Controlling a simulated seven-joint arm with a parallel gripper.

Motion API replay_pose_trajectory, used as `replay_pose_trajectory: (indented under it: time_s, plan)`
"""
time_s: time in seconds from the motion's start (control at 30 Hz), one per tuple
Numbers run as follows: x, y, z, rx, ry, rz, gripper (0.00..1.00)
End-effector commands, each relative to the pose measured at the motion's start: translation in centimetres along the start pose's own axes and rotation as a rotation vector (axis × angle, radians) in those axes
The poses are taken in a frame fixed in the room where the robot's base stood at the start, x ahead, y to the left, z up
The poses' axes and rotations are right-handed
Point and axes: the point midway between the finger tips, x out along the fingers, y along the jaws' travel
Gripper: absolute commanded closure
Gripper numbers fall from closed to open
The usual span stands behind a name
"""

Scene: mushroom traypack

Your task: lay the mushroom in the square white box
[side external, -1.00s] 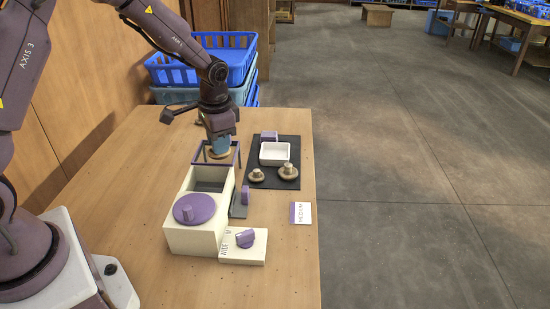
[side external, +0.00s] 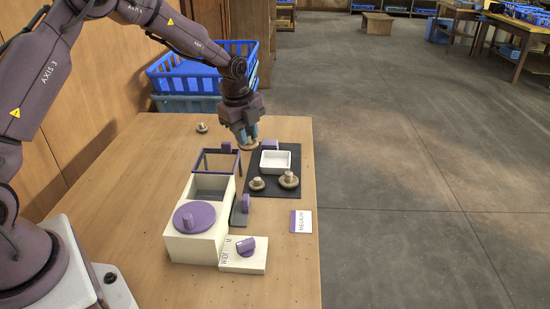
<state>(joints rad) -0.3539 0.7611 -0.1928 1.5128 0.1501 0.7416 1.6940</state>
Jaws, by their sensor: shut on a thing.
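My gripper (side external: 246,136) has blue fingertips and is shut on a tan mushroom (side external: 249,147). It holds the mushroom at the left edge of the dark mat, up and left of the square white box; the fingers partly hide it. The square white box (side external: 276,171) stands open on the mat, and its inside looks empty. Two other mushrooms, a smaller one (side external: 257,182) and a wider one (side external: 289,180), stand on the mat in front of the box. Another small mushroom (side external: 202,127) stands on the table at the back left.
A purple frame (side external: 238,163) stands left of the mat. A cream bin (side external: 198,245) with a purple lid (side external: 194,216) and a block with a purple knob (side external: 245,243) are in front. A MEDIUM card (side external: 300,222) lies at right. A purple block (side external: 267,143) stands behind the box.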

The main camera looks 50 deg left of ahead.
Motion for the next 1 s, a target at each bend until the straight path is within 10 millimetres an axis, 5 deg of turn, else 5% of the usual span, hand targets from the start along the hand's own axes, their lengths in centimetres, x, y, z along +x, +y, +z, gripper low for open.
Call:
replay_pose_trajectory:
  time_s: [0.5, 1.0]
  plan:
    - [6.9, -7.5, 1.7, -0.002, 0.001, 0.002, 0.90]
    - [10.1, -9.5, 2.3, -0.002, 0.000, 0.001, 0.91]
